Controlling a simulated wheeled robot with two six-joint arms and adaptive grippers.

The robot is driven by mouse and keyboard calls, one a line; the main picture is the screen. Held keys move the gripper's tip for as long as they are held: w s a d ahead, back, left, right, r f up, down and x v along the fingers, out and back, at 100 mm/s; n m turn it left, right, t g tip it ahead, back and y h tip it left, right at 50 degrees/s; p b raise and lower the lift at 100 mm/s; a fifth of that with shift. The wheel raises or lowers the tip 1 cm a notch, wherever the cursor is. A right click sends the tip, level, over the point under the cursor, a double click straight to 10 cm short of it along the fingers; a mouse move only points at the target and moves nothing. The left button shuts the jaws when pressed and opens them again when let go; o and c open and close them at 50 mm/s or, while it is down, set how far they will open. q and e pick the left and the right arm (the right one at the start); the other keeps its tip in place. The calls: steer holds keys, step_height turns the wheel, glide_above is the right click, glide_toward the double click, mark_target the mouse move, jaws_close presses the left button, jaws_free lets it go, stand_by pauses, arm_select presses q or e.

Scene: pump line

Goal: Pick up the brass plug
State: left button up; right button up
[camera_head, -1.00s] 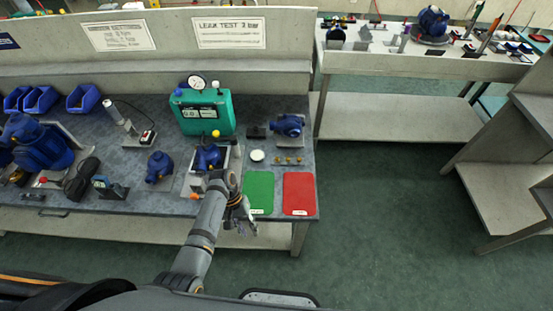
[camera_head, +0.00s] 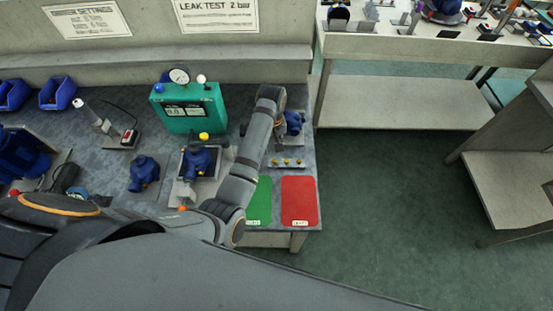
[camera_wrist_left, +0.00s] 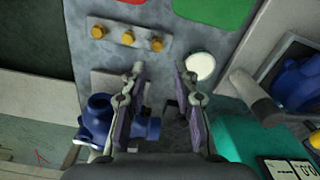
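Three small brass plugs stand in a row on a light plate (camera_head: 275,167) near the bench's right end; the middle brass plug (camera_head: 287,162) also shows at the upper left of the wrist view (camera_wrist_left: 128,38). My left gripper (camera_wrist_left: 160,70) is open, with nothing between its fingers. In the wrist view the plugs lie ahead of its fingertips and to the left, apart from them. In the head view my left arm reaches over the bench, and its wrist hides the fingers. My right gripper is out of view.
A blue pump part (camera_head: 293,122) sits close to the left gripper. A white disc (camera_wrist_left: 200,66) lies near the other finger. A green tester (camera_head: 190,108) and a blue fitting on a fixture (camera_head: 198,160) stand left. Green (camera_head: 260,202) and red (camera_head: 299,200) mats lie in front.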

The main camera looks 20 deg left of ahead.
mark_target(274, 160)
arm_select(q)
steer(key=f, duration=0.2)
steer(key=shift+w+f, duration=0.3)
steer(key=shift+f, duration=0.1)
steer(key=f, duration=0.4)
steer(key=shift+s+d+f+p, duration=0.1)
steer(key=shift+s+d+p, duration=0.1)
steer(key=shift+s+p, duration=0.1)
steer(key=shift+w+f, duration=0.1)
steer(key=shift+f, duration=0.35)
jaws_close()
